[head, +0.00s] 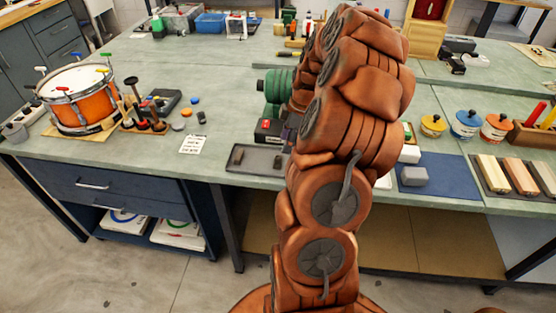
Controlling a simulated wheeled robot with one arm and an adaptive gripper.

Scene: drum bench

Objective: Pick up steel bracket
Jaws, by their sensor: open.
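A dark shallow tray (258,165) lies near the bench's front edge, left of my arm. Small dark grey pieces lie in it, one at its left and one at its right; they are too small to tell whether either is the steel bracket. My brown arm rises in front of the bench and bends down behind itself. My gripper (289,131) shows only as a small dark part at the arm's left edge, above the tray's right end. It is open, and most of it is hidden by the arm.
A red-and-black box (268,131) and a green cylinder (277,86) stand close to my gripper. An orange drum (88,112) stands at the left. A blue mat (447,182) with a grey block and several small pots are at the right. Bare bench lies behind the drum.

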